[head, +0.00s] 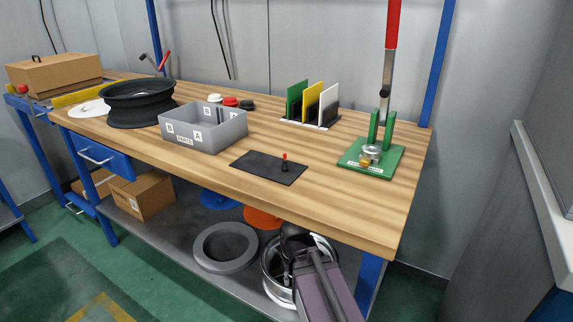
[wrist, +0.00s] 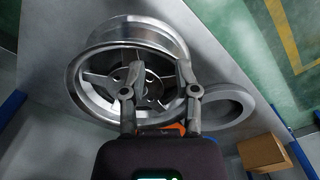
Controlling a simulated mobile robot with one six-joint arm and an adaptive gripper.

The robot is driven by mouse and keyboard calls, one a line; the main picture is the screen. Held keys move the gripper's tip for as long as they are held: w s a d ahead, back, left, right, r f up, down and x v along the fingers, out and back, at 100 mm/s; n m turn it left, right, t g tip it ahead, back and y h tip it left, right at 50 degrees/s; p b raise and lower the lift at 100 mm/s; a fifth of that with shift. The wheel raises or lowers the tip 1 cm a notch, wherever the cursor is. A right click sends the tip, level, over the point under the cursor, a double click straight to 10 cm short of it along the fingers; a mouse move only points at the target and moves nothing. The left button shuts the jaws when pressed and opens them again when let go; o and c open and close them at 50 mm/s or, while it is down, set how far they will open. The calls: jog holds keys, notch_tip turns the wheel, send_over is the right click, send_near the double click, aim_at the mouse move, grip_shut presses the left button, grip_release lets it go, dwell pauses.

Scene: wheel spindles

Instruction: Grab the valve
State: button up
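The valve (head: 285,161) looks to be the small dark upright piece with a red tip. It stands on a black mat (head: 258,171) near the front edge of the wooden workbench. My gripper (wrist: 158,72) is open and empty in the wrist view, its two fingers spread apart. It points toward a silver wheel rim on the lower shelf, and the valve does not show in that view. In the head view my arm is at the lower right, below and in front of the bench top.
A grey parts bin (head: 222,138) stands left of the mat. A green press (head: 370,155) with a red handle stands to the right. A black wheel rim (head: 140,92) lies far left. The silver rim (wrist: 95,100) and a grey ring (head: 225,262) are on the lower shelf.

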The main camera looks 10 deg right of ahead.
jog(key=shift+o, duration=1)
notch_tip(320, 180, up, 3)
jog(key=p, duration=0.2)
jog(key=shift+f+p, duration=0.2)
jog(key=shift+p, duration=0.1)
jog(key=shift+s, duration=0.15)
